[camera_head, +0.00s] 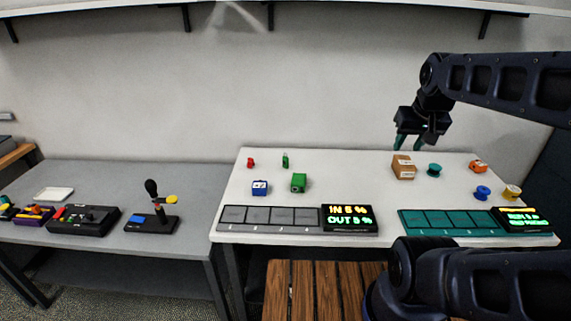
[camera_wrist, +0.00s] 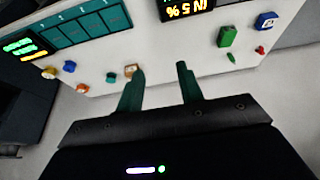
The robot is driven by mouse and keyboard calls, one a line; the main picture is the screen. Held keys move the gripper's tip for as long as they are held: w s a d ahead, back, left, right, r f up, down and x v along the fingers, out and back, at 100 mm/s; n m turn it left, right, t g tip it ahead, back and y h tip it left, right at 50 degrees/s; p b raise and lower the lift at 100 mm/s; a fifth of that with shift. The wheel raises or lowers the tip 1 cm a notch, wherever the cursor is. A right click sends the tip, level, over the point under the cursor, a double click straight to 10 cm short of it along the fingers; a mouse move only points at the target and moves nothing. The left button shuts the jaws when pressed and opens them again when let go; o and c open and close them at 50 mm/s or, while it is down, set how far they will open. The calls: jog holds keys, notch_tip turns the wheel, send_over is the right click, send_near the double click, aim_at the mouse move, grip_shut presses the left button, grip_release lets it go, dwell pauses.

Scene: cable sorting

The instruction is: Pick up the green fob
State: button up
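The green fob (camera_head: 285,161) is a small upright green piece near the back left of the white table (camera_head: 340,170). It also shows in the wrist view (camera_wrist: 231,58), small and at the right, beside a larger green block (camera_wrist: 227,36). My gripper (camera_head: 409,143) is raised over the back of the table, well to the right of the fob. In the wrist view my gripper (camera_wrist: 159,72) has its two green fingers spread apart with nothing between them.
A red fob (camera_head: 251,162) and a blue block (camera_head: 260,188) lie near the green fob. A brown box (camera_head: 403,167) and a teal spool (camera_head: 434,169) are near my gripper. Grey pads (camera_head: 270,218) and teal pads (camera_head: 445,222) line the front. The table's middle is clear.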

jog(key=o, duration=0.3)
